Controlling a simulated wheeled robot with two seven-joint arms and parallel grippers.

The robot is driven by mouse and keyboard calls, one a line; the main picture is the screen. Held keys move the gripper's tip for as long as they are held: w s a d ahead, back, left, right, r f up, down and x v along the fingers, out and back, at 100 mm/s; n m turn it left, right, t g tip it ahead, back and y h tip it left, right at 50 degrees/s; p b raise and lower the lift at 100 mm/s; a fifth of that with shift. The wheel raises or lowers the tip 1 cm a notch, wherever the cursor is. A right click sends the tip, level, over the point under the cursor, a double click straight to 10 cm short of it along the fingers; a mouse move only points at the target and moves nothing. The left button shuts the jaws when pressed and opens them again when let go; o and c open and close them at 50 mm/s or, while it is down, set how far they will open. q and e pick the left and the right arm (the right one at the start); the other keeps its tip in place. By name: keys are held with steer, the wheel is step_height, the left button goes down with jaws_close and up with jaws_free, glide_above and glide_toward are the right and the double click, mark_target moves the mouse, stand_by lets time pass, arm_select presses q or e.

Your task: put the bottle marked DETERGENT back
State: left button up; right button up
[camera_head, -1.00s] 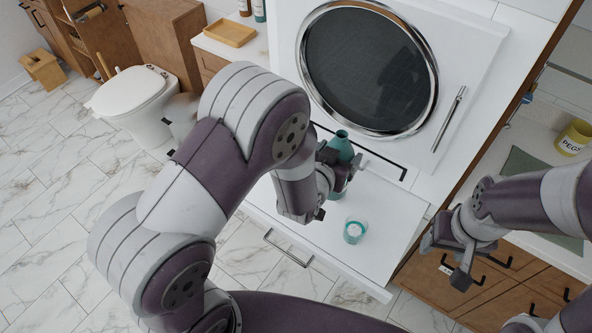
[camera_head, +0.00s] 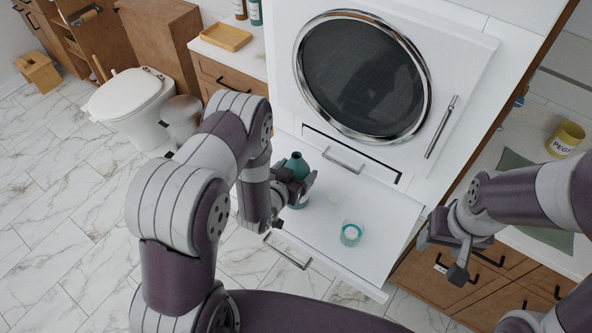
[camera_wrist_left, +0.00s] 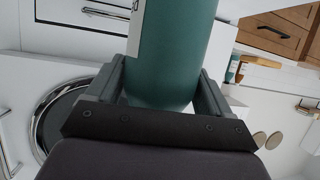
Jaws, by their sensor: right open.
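A teal bottle (camera_head: 295,164) is in my left gripper (camera_head: 299,190), above the left part of the white pull-out shelf (camera_head: 375,205). In the left wrist view the bottle (camera_wrist_left: 175,50) fills the space between the two fingers, with the edge of a white label at its left; no wording can be read. Its lower part is partly hidden by the gripper in the head view. A clear cup with teal contents (camera_head: 351,234) stands on the shelf. My right gripper (camera_head: 452,256) is open and empty, in front of the wooden drawers at right.
A white machine with a round dark door (camera_head: 362,75) stands behind the shelf. A counter at back left holds a yellow tray (camera_head: 226,37) and bottles (camera_head: 255,12). A yellow PEGS pot (camera_head: 566,139) stands on the right counter. A toilet (camera_head: 128,98) is at left.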

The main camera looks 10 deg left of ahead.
arm_select(q)
steer(key=shift+o, duration=1.2)
steer(key=shift+s, duration=0.1)
steer(key=shift+s+d+r, duration=0.1)
steer(key=shift+d+r, duration=0.05)
steer(key=shift+r, duration=0.1)
steer(key=shift+s+a, duration=0.2)
steer(key=shift+s, duration=0.2)
steer(key=s+a+r+n+g+y, duration=0.1)
steer(key=s+a+r+g, duration=0.1)
steer(key=s+r+g, duration=0.3)
steer(key=s+a+r+n+g+y+b, duration=0.1)
steer(key=s+r+g, duration=0.5)
steer(key=s, duration=0.7)
step_height(320, 180, up, 2)
steer(key=shift+a+r+g+y+b, duration=0.1)
steer(key=shift+a+g+y+b, duration=0.2)
steer(key=shift+a+y, duration=0.2)
